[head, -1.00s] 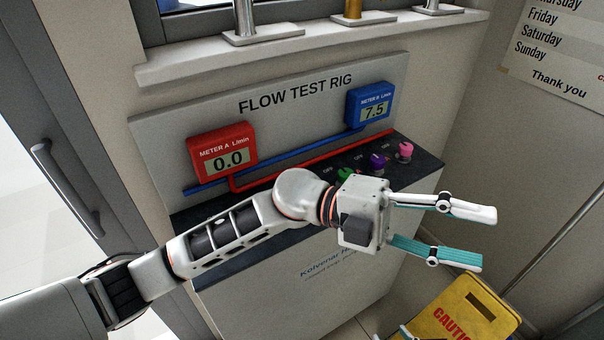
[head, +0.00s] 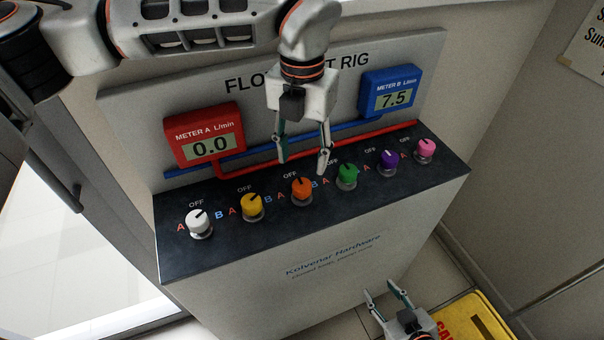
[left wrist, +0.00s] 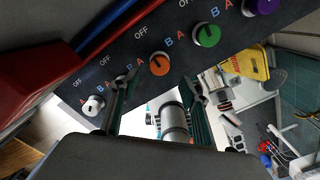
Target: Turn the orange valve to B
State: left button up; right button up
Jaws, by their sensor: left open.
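The orange valve (head: 302,189) is a round knob on the dark panel top (head: 240,246), between the yellow and green knobs. Its dark mark points roughly toward the back; its exact setting is hard to read. My left gripper (head: 302,166) hangs fingers-down just behind and above it, open and empty, its fingertips apart from the knob as far as I can tell. In the left wrist view the orange valve (left wrist: 160,64) shows beyond the gap between my open fingers (left wrist: 157,88). My right gripper (head: 382,291) is low in front of the rig, open and empty.
Yellow (head: 252,207) and green (head: 347,176) knobs flank the orange one closely; white (head: 199,223), purple (head: 388,162) and pink (head: 425,150) knobs stand farther along. Red meter A (head: 205,135) reads 0.0; blue meter B (head: 389,93) reads 7.5. A yellow caution sign (head: 478,318) stands lower right.

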aim_at(302, 184)
pick_arm(q)
jog(key=shift+f+p, duration=0.35)
jog(key=shift+f, duration=3.5)
jog(key=c, duration=1.1)
